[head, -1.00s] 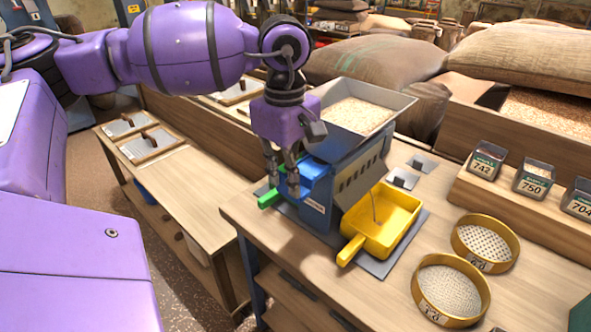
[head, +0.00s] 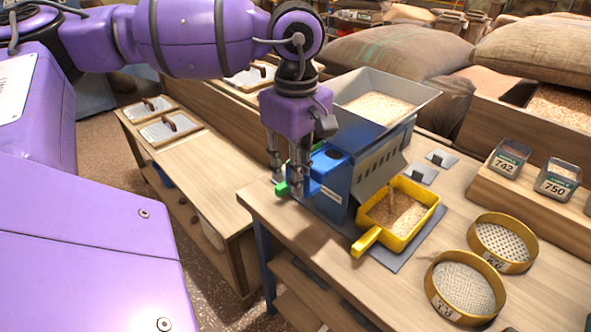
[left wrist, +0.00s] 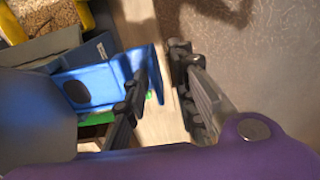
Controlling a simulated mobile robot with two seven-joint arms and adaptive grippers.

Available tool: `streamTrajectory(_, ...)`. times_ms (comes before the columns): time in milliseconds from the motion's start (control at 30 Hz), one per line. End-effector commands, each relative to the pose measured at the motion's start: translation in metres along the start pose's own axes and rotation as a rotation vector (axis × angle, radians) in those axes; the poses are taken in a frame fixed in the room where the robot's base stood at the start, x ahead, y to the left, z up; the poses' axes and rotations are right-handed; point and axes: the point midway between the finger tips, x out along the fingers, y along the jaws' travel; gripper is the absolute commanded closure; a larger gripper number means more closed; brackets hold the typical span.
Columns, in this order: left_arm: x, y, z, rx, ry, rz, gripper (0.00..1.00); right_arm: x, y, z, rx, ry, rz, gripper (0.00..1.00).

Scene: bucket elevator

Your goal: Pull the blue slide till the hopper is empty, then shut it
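The grey hopper (head: 426,98) on the blue machine holds pale grain (head: 380,106). The blue slide (head: 331,158) sticks out of the machine's left side; its dark round hole and upright end lip show in the left wrist view (left wrist: 92,84). My left gripper (head: 287,185) points down at the slide's outer end. Its fingers (left wrist: 162,85) stand apart, one on each side of the lip; firm contact is not clear. Grain runs from the spout into the yellow scoop tray (head: 365,243), which holds a layer of grain. My right gripper is not in view.
A green piece (head: 282,189) shows beside my left fingers. Two round yellow sieves (head: 463,290) stand at the front right of the bench. Labelled sample boxes (head: 507,158) sit on a wooden step at right. A lower table (head: 205,165) stands at left.

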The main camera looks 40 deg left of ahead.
Motion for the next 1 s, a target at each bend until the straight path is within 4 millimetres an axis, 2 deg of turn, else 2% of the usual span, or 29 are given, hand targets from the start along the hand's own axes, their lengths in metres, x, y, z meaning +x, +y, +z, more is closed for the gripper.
streamTrajectory(167, -0.027, 0.001, 0.0, -0.001, -0.001, 0.007, 0.76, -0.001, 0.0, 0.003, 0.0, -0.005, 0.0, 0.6)
streamTrajectory(400, -0.079, 0.001, 0.001, 0.001, -0.002, 0.005, 0.76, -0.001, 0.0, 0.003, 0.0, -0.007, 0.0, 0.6)
streamTrajectory(533, -0.1, 0.0, 0.0, 0.001, -0.002, 0.003, 0.76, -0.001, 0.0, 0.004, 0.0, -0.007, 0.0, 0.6)
streamTrajectory(700, -0.115, 0.0, 0.0, 0.0, -0.001, 0.001, 0.76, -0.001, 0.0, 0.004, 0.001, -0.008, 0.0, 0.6)
streamTrajectory(1000, -0.117, -0.001, 0.0, -0.001, 0.0, -0.001, 0.76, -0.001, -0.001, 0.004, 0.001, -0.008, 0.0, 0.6)
